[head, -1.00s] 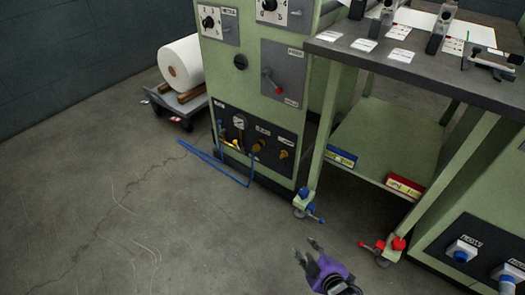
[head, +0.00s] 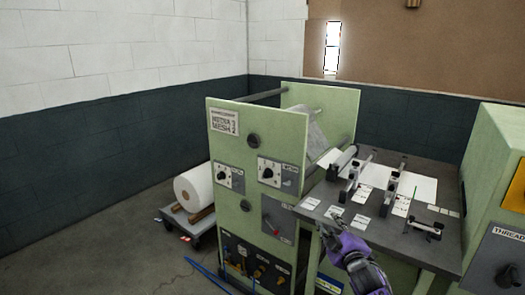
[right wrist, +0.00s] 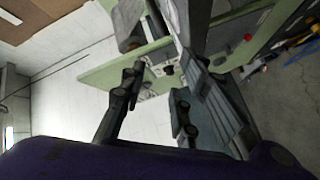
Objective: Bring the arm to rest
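My right gripper (head: 333,230), with its purple arm, is raised at the lower middle of the head view, in front of the near edge of the grey worktop (head: 385,240). In the right wrist view its two dark fingers (right wrist: 155,95) stand apart with nothing between them, so it is open and empty. Whether it touches the worktop edge cannot be told. My left gripper is not in view.
A green machine cabinet (head: 235,200) with dials and a lever stands left of the worktop. A white roll (head: 194,187) lies on a low cart (head: 205,222) beyond it. Rails and white cards are on the worktop. Floor (head: 90,255) is clear at left.

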